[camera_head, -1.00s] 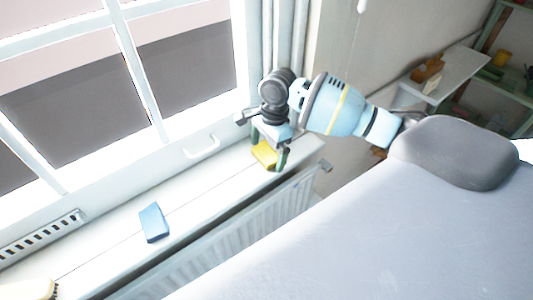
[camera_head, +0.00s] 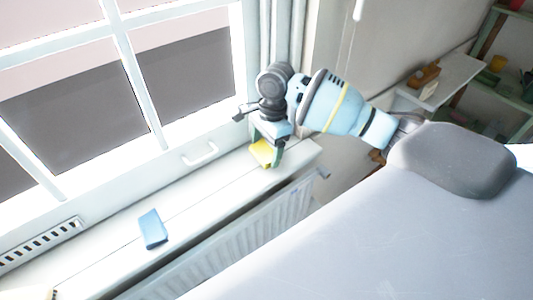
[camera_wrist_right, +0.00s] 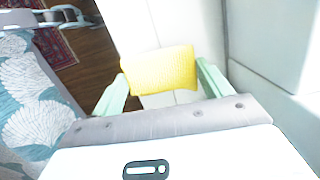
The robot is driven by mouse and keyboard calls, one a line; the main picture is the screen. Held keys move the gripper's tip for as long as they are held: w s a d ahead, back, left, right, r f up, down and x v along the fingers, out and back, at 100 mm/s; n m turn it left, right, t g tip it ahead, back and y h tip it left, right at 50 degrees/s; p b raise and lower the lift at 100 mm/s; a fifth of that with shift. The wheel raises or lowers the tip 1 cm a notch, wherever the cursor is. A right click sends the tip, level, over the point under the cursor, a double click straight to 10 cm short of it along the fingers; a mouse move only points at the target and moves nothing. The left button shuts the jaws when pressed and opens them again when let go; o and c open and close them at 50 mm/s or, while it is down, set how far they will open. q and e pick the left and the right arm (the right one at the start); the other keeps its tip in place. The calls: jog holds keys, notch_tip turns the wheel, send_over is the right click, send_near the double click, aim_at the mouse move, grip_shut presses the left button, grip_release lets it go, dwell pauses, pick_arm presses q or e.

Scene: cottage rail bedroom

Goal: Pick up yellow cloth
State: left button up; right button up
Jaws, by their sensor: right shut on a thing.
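The yellow cloth (camera_head: 261,152) is a small folded block at the far right end of the white windowsill. My right gripper (camera_head: 267,150) is over it and shut on it. In the right wrist view the yellow cloth (camera_wrist_right: 160,70) sits between the two pale green fingers of my right gripper (camera_wrist_right: 160,84). I cannot tell whether the cloth is clear of the sill. My left gripper is in neither view.
A blue block-like item (camera_head: 153,229) lies on the windowsill (camera_head: 195,200) nearer to me. A window with a white handle (camera_head: 200,155) rises behind the sill, and a radiator (camera_head: 240,245) hangs below it. The sill between the blue item and my right gripper is clear.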

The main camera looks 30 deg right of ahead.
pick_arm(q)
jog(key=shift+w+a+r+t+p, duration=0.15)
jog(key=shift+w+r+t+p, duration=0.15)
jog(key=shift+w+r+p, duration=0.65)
pick_arm(e)
jog(key=s+a+r, duration=0.1)
jog(key=s+a, duration=0.2)
jog(key=s, duration=0.4)
jog(key=s+a, duration=0.4)
jog(key=s, duration=0.3)
jog(key=shift+s+r, duration=0.2)
jog(key=shift+r, duration=0.15)
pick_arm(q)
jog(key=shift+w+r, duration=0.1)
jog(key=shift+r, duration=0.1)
pick_arm(e)
jog(key=o, duration=0.4)
jog(key=c, duration=0.3)
